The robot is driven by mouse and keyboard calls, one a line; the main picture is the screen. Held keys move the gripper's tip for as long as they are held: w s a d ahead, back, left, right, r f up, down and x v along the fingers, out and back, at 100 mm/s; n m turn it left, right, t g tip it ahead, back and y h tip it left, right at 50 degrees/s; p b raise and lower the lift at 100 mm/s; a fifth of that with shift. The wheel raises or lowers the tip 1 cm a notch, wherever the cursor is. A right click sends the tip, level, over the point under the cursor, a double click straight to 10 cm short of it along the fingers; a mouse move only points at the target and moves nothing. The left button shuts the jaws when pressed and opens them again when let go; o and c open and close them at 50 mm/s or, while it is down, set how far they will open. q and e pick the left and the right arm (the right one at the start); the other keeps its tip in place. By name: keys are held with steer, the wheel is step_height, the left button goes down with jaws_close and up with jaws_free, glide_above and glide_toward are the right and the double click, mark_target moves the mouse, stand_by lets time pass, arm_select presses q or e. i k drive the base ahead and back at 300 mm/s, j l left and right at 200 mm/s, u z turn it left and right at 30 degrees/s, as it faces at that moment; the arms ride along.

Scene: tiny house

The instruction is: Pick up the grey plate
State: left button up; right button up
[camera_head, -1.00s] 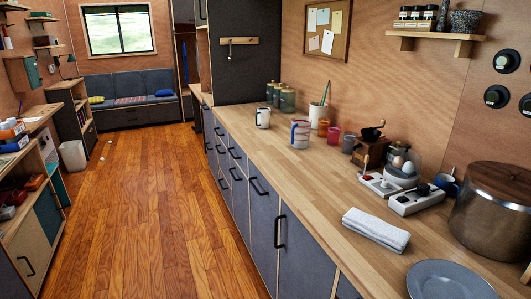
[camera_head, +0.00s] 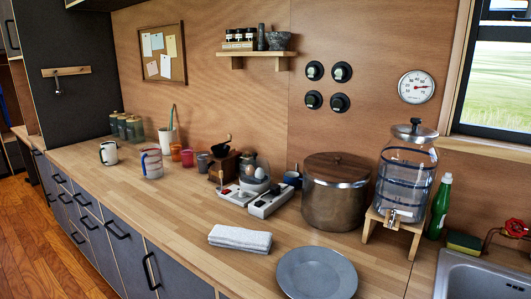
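The grey plate (camera_head: 316,273) lies flat on the wooden counter (camera_head: 180,215) in the head view, at the bottom, right of centre, close to the counter's front edge. It looks empty, and all or nearly all of its rim shows. Neither of my grippers shows in the view.
A folded white towel (camera_head: 240,238) lies left of the plate. A large pot with a wooden lid (camera_head: 335,195) stands behind it. A glass water dispenser (camera_head: 405,175) on a wooden stand is behind right, with a green bottle (camera_head: 440,207) and a sink (camera_head: 485,278) farther right.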

mark_target(304, 271)
steer(key=k+u, duration=0.6)
steer(key=u, duration=0.2)
